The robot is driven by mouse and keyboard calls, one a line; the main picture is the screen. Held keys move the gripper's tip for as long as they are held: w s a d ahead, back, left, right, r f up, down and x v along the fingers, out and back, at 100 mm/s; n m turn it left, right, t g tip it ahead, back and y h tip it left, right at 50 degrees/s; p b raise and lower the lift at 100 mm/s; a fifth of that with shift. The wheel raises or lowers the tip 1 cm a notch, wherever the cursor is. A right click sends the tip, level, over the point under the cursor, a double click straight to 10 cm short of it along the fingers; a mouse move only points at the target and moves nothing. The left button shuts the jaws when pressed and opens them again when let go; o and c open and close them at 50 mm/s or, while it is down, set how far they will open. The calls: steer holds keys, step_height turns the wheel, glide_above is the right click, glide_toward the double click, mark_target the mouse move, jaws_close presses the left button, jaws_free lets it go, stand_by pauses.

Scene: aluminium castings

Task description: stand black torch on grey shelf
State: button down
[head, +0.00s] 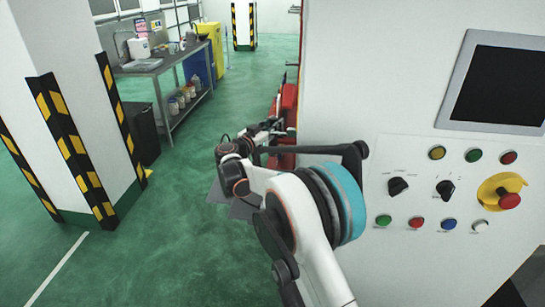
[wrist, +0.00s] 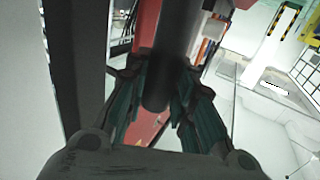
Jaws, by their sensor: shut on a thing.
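My gripper (wrist: 163,85) is shut on a black cylinder, the black torch (wrist: 174,45), in the wrist view. The fingers press on it from both sides. Its near end shows between the fingers and its far end runs out of the top of the picture. In the head view my gripper (head: 268,126) is small and partly hidden by my arm, beside the white machine; the torch cannot be made out there. I cannot pick out a grey shelf with certainty in either view.
A white machine with buttons (head: 414,222) and a dark screen (head: 497,85) stands close on the right. Red units (head: 288,107) are behind my gripper. A striped pillar (head: 75,150) and a metal workbench (head: 165,64) stand left. Green floor between is clear.

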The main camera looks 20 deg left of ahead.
mark_target(273, 150)
step_height(273, 150, down, 11)
steer(key=shift+r+b, duration=0.15)
steer(key=shift+b, duration=1.05)
steer(key=shift+r, duration=0.1)
steer(key=c, duration=1.8)
jaws_free()
steer(key=shift+f, duration=0.2)
steer(key=o, duration=0.4)
steer(key=shift+o, duration=0.2)
steer(key=shift+r, duration=0.1)
steer(key=shift+s+r, duration=0.1)
steer(key=shift+r, duration=0.05)
steer(key=p+v, duration=0.2)
steer(key=v, duration=1)
